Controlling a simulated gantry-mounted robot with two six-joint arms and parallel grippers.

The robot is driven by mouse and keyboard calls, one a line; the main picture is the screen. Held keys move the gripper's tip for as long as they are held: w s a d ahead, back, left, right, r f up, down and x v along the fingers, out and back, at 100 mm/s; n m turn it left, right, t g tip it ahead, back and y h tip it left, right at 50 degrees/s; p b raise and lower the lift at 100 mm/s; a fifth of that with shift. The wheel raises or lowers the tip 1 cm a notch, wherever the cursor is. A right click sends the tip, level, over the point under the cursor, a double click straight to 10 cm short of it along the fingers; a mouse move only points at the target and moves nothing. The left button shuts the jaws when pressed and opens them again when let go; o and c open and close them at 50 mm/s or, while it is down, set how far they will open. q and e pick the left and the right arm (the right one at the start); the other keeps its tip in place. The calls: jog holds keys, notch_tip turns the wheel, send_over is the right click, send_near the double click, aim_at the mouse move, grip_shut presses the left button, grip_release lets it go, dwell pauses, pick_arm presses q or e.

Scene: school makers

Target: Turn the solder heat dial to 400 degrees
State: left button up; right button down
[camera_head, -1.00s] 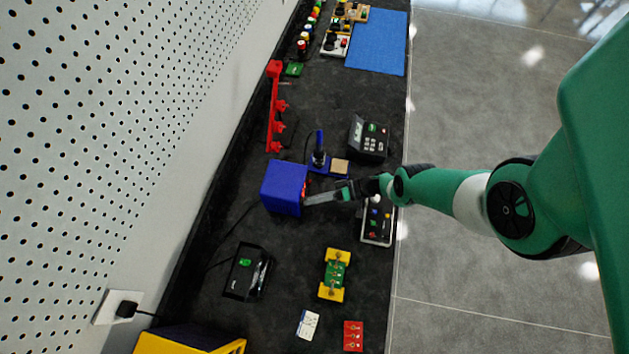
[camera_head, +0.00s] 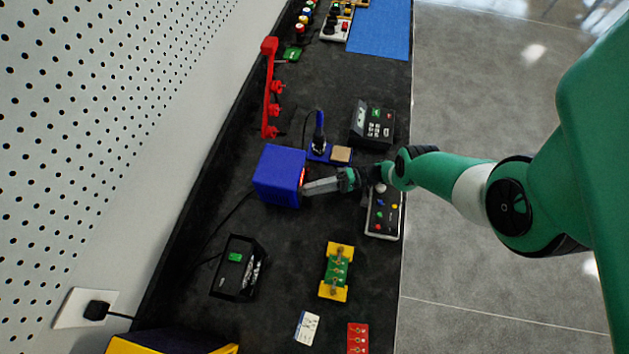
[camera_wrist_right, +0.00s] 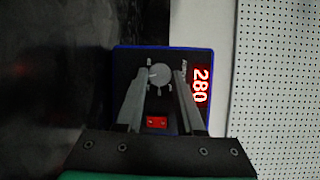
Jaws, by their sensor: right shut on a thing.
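The blue solder station (camera_head: 279,176) stands on the dark bench, its front panel facing right in the head view. In the right wrist view its panel shows a round grey heat dial (camera_wrist_right: 160,75), a lit red display (camera_wrist_right: 200,84) reading 280 and a red switch (camera_wrist_right: 157,122). My right gripper (camera_head: 308,188) reaches the panel from the right. In the wrist view its fingers (camera_wrist_right: 163,79) stand on either side of the dial, and it is shut on the dial. The dial is too small in the head view to make out. My left gripper is not in view.
A soldering iron in its stand (camera_head: 319,133) and a black keypad device (camera_head: 373,124) are just beyond the station. A control box with colored knobs (camera_head: 385,211) lies under my right wrist. A black open box (camera_head: 238,267) and a yellow-green board holder (camera_head: 336,272) are nearer.

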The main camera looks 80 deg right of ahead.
jog(key=shift+f, duration=0.1)
dwell(0.3)
jog(key=c, duration=0.5)
grip_release()
jog(key=b+v, duration=0.1)
jog(key=v, duration=0.6)
jog(key=shift+s+d, duration=0.1)
jog(key=shift+s, duration=0.15)
